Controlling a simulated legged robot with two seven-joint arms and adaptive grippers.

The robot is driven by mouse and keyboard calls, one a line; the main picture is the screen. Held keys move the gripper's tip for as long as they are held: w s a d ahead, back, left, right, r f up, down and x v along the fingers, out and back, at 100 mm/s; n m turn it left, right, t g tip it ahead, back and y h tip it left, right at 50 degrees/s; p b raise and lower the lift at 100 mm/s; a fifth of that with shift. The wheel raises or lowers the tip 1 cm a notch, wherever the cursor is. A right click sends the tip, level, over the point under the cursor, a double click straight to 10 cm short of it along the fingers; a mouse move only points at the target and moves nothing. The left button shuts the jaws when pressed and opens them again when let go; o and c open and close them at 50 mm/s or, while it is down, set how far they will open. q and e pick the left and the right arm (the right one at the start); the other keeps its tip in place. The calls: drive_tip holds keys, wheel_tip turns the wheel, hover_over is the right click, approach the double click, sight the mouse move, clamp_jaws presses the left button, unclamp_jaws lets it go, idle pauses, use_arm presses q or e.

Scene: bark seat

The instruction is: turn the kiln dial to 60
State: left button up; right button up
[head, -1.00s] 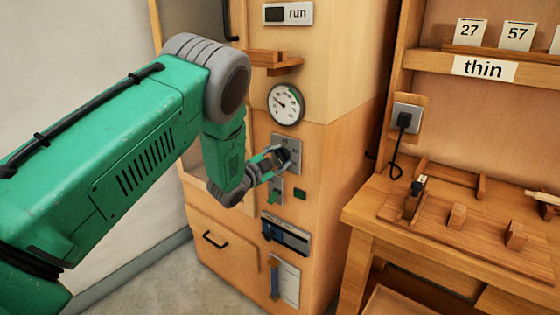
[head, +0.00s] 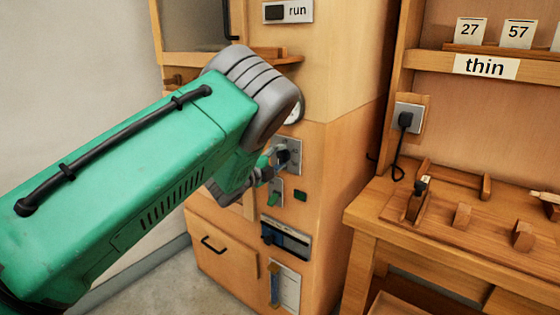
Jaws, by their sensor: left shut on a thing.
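The kiln (head: 345,165) is a tall wooden cabinet. Its dial sits on a grey plate (head: 295,146) on the front and is mostly hidden by my left gripper (head: 276,164). My left gripper is shut on the dial knob, so the number it points to cannot be read. The round gauge (head: 297,108) above the plate is mostly covered by my left arm; only its right edge shows. My right gripper is not in view.
Below the dial are a green lever (head: 274,197), a small green button (head: 300,196) and a dark slot panel (head: 286,240). A "run" sign (head: 288,12) is above. A wooden workbench (head: 400,228) stands at the right, close to the kiln.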

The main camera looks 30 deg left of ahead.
use_arm(q)
drive_tip(key=shift+s+d+f, duration=0.15)
drive_tip(key=shift+f, duration=0.3)
drive_tip(key=o, duration=1.1)
drive_tip(key=shift+o, duration=0.3)
drive_tip(key=shift+r, duration=0.1)
drive_tip(key=shift+r, duration=0.1)
drive_tip(key=s+a, duration=0.1)
drive_tip(key=s, duration=1)
drive_tip(key=shift+s, duration=0.3)
